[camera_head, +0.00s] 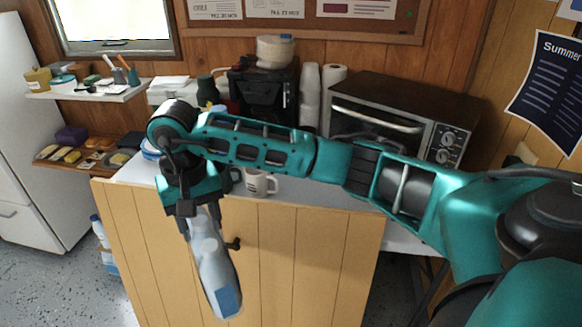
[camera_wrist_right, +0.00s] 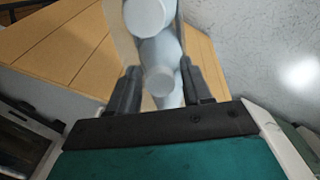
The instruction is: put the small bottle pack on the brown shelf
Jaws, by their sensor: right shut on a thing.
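My right gripper (camera_head: 212,227) is shut on the small bottle pack (camera_head: 213,272), which is pale blue-white with a blue patch low down. The pack hangs tilted below the gripper in front of the wooden counter panel. In the right wrist view the pack (camera_wrist_right: 158,82) shows as pale round ends between the two dark fingers of the gripper (camera_wrist_right: 160,90). The brown shelf (camera_head: 82,166) is on the wall at the left, under a paler shelf, and carries several small items. My left gripper is not in view.
The paler upper shelf (camera_head: 122,94) holds cups and jars. The counter (camera_head: 290,197) bears a white mug (camera_head: 260,184), a coffee machine (camera_head: 262,95) and a toaster oven (camera_head: 395,118). A white fridge (camera_head: 25,130) stands left. Floor (camera_head: 45,275) shows at lower left.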

